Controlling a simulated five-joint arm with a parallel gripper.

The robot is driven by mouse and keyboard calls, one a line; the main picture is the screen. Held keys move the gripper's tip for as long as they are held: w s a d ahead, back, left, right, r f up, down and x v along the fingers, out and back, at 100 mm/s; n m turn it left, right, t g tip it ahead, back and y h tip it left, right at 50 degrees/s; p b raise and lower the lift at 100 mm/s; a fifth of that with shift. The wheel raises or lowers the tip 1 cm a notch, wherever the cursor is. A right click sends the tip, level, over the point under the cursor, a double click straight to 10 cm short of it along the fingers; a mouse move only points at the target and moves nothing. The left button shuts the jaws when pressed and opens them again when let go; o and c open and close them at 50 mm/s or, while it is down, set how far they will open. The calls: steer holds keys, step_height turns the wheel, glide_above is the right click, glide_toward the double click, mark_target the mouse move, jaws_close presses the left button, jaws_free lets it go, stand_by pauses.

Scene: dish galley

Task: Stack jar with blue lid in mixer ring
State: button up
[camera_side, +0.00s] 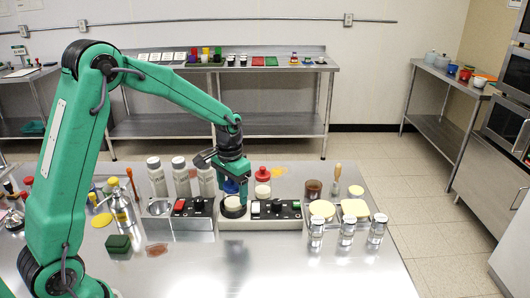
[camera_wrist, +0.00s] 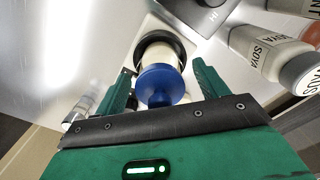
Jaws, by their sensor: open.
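The jar with the blue lid (camera_wrist: 160,86) has a pale body and stands between my gripper's fingers. In the side view its blue lid (camera_side: 230,187) shows partly behind my gripper. The jar's lower end appears to sit inside the black mixer ring (camera_wrist: 181,45); how deep it sits is hidden. The ring also shows on the grey mixer base (camera_side: 233,224) in the side view. My gripper (camera_wrist: 163,80) is open, with one finger on each side of the lid and visible gaps. It points down over the ring in the side view (camera_side: 231,186).
White-capped bottles (camera_side: 157,178) stand behind to the left, and a red-lidded container (camera_side: 263,175) behind to the right. Switch boxes (camera_side: 193,206) and (camera_side: 275,209) flank the ring. Several clear jars (camera_side: 347,230) stand front right. The front middle of the table is clear.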

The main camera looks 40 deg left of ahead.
step_height(320, 180, up, 11)
steer(key=shift+r, duration=0.1)
stand_by(0.4)
stand_by(0.3)
steer(key=shift+s+d+r, duration=0.2)
steer(key=shift+s+r, duration=0.2)
steer(key=s+d+r+t, duration=0.2)
steer(key=s, duration=0.8)
steer(key=s+d+r+t, duration=0.2)
steer(key=s+d+t, duration=0.1)
steer(key=s, duration=0.8)
steer(key=shift+s+d+t, duration=0.15)
steer(key=shift+t, duration=0.15)
steer(key=shift+c, duration=0.2)
